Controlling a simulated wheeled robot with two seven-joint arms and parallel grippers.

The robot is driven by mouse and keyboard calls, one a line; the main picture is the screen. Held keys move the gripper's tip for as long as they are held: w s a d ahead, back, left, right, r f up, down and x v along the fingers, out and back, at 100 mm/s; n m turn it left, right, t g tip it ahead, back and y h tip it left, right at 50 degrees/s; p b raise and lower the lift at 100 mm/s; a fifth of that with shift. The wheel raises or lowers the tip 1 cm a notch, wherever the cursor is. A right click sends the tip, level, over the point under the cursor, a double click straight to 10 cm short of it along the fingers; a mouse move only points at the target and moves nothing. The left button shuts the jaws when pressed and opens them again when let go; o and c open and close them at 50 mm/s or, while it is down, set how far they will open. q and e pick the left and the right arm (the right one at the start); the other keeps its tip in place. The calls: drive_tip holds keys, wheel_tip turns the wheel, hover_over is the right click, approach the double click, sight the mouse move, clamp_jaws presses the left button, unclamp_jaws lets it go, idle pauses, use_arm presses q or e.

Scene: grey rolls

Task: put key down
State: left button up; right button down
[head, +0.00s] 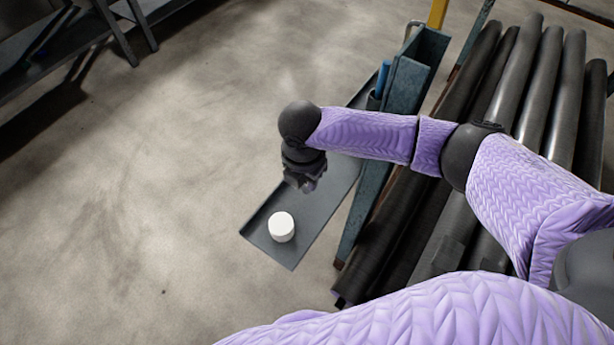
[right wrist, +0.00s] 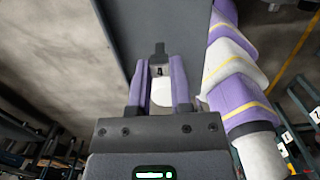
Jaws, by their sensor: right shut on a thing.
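My right gripper (head: 306,184) is over the narrow grey shelf (head: 335,190) in the head view, beyond the white cylinder. In the right wrist view its two purple fingers (right wrist: 160,72) are closed on a small dark thing (right wrist: 159,50), which I take to be the key. Its shape is hard to make out, and in the head view the gripper mostly hides it. The white cylinder (head: 281,227) stands near the shelf's near end and also shows between the fingers in the right wrist view (right wrist: 162,92). My left gripper is not in view.
Long dark grey rolls (head: 515,75) lie on a rack right of the shelf. A blue-grey upright holder (head: 409,75) with a blue item (head: 383,78) stands at the shelf's far end. Bare concrete floor (head: 150,180) is open to the left. A dark bench (head: 60,45) stands top left.

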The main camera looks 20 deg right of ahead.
sight(306, 187)
wheel_tip(306, 187, down, 3)
drive_tip(key=shift+f+b, duration=0.15)
drive_tip(key=shift+b, duration=0.4)
drive_tip(key=c, duration=0.5)
unclamp_jaws()
drive_tip(key=shift+c, duration=0.2)
drive_tip(key=r+p, duration=0.1)
drive_tip(key=r, duration=0.3)
drive_tip(key=r+p, duration=0.2)
drive_tip(key=r, duration=0.2)
drive_tip(key=r+p, duration=0.1)
drive_tip(key=r, duration=0.3)
drive_tip(key=shift+s+a+p, duration=0.2)
drive_tip(key=shift+a+p, duration=0.1)
drive_tip(key=shift+p, duration=0.1)
drive_tip(key=shift+r, duration=0.2)
